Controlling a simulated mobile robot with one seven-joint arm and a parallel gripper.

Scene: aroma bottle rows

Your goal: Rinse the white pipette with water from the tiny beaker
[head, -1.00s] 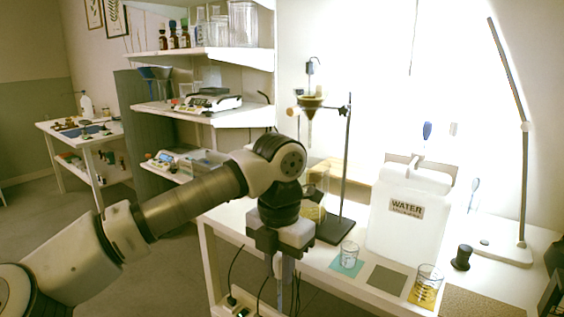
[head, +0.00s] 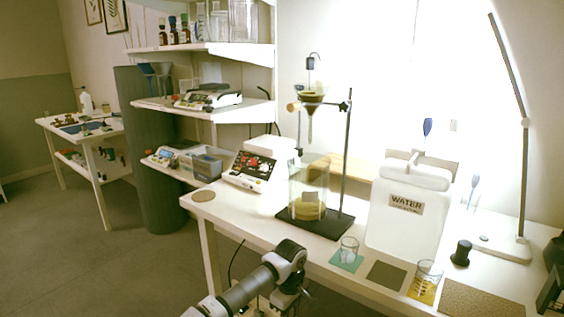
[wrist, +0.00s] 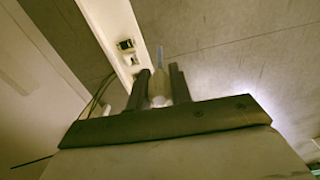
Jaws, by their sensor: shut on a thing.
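My gripper (wrist: 160,86) is shut on the white pipette (wrist: 158,92) in the wrist view. The pipette lies between the two dark fingers, and its thin bluish-white end points away from the palm. In the head view my gripper is at the bottom edge, below the front of the table, and the pipette cannot be made out there. The tiny beaker (head: 348,251), clear glass, stands upright on a teal mat near the table's front edge. My gripper is apart from it, lower and to the left.
A larger beaker (head: 427,272) stands on a yellow mat to the right, past an empty grey mat (head: 387,276). A big WATER container (head: 408,215) is behind. A stand (head: 345,165) with a funnel rises over a glass vessel. The table's front edge (head: 330,275) lies beside my arm.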

